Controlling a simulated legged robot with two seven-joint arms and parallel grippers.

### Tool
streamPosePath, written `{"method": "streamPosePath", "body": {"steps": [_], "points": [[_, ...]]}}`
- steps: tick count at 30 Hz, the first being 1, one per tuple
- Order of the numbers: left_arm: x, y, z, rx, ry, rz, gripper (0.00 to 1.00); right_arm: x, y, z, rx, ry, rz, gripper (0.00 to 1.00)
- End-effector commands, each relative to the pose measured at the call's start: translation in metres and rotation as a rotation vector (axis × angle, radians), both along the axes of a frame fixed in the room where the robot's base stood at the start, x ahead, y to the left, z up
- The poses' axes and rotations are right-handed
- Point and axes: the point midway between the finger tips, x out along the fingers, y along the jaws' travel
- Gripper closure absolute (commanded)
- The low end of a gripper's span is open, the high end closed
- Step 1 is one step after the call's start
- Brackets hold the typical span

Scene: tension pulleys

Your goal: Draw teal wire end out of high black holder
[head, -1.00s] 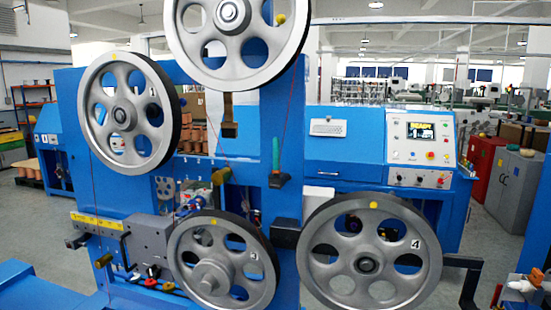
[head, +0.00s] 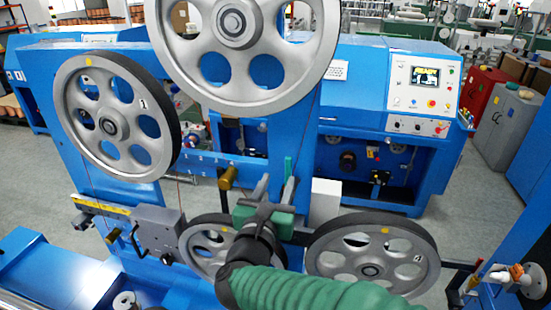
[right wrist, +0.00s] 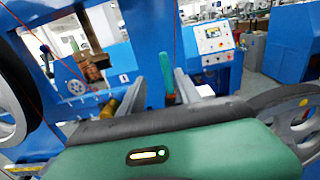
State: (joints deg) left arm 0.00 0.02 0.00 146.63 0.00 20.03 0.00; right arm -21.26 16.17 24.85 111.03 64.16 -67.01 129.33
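The teal wire end (head: 288,167) stands upright at the front of the blue machine in the head view. It also shows in the right wrist view (right wrist: 167,75), between my right gripper's fingers and nearer the right one. My right gripper (head: 276,183) is open, with two grey fingers pointing at the machine; it also shows in the right wrist view (right wrist: 159,85). I cannot tell whether a finger touches the teal end. The high black holder is hidden behind the gripper in the head view and is not clear in the wrist view. My left gripper is not in view.
Grey pulleys surround the spot: a large top one (head: 236,92), a left one (head: 92,140), and lower ones left (head: 200,262) and right (head: 322,258). A yellow-brown cylinder (head: 227,177) is just left of the gripper. Thin red wires run down the machine.

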Motion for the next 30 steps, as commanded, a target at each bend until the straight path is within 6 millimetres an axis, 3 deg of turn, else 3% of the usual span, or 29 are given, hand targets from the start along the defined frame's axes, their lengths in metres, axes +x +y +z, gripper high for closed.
{"method": "streamPosePath", "body": {"steps": [5,12,14,17,21,30], "points": [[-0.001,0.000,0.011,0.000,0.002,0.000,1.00,0.013,-0.007,0.003,0.003,-0.002,-0.003,0.60],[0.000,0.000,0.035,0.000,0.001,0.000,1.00,0.051,-0.012,0.001,-0.002,0.001,-0.002,0.60],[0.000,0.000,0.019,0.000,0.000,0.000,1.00,0.060,-0.012,-0.009,0.000,-0.001,-0.001,0.60],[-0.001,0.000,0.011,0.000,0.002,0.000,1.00,0.072,-0.014,-0.008,-0.001,-0.001,-0.001,0.60],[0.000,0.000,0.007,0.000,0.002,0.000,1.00,0.083,-0.016,-0.006,-0.002,-0.001,0.000,0.60],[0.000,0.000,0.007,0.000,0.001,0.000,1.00,0.087,-0.017,-0.002,-0.003,-0.001,0.001,0.60]]}}
